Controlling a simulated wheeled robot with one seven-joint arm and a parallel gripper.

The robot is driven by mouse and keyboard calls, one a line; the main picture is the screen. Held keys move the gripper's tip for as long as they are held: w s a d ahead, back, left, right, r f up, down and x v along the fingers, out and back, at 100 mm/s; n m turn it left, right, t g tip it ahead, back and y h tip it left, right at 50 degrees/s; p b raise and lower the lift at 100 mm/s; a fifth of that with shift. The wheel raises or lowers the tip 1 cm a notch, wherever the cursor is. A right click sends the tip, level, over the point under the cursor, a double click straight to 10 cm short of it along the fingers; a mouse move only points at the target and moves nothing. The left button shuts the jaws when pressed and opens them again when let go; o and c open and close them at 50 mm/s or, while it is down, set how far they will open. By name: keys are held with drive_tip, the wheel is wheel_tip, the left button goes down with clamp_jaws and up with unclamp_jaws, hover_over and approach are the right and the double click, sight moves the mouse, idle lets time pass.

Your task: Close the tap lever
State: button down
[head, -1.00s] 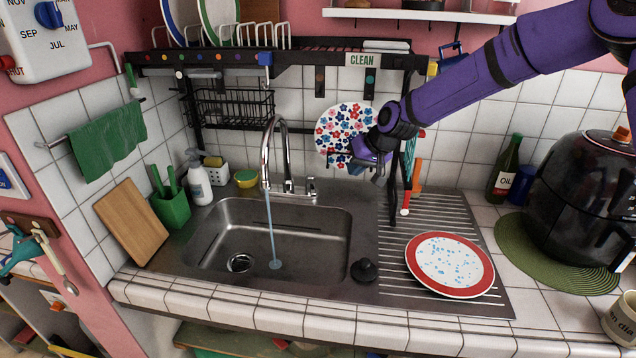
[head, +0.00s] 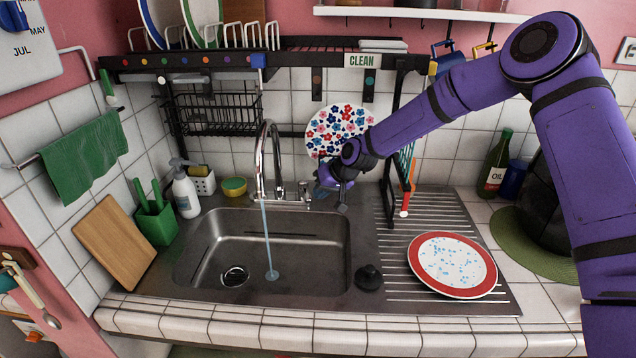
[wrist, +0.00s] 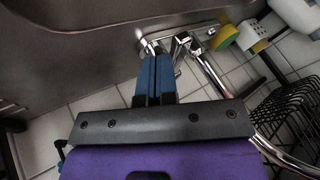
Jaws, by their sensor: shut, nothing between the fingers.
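The chrome tap (head: 262,150) stands behind the sink, and a stream of water (head: 268,240) runs from its spout into the basin. The small tap lever (head: 305,188) is at the right of the tap base. My gripper (head: 338,200) is beside the lever on its right, in front of the flowered plate. In the wrist view, the blue fingers (wrist: 152,58) are shut together and empty. Their tips are close to the chrome lever (wrist: 147,44) and partly cover it. I cannot tell whether they touch it. The tap spout (wrist: 205,68) curves away to the right.
A black dish rack (head: 300,60) with a CLEAN sign spans above the sink. A flowered plate (head: 338,125) hangs behind my gripper. A red-rimmed plate (head: 418,272) lies on the drainboard. A black plug (head: 369,278) sits at the sink's right edge. A sponge (head: 200,171) and soap bottle (head: 185,192) stand left.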

sight(307, 197)
drive_tip(key=shift+w+a+f, duration=0.15)
drive_tip(key=shift+a+f, duration=0.2)
drive_tip(key=shift+f, duration=0.05)
drive_tip(key=shift+s+a, duration=0.35)
drive_tip(key=shift+a, duration=0.25)
drive_tip(key=shift+s+a, duration=0.3)
drive_tip(key=shift+a, duration=0.25)
drive_tip(key=shift+r, duration=0.15)
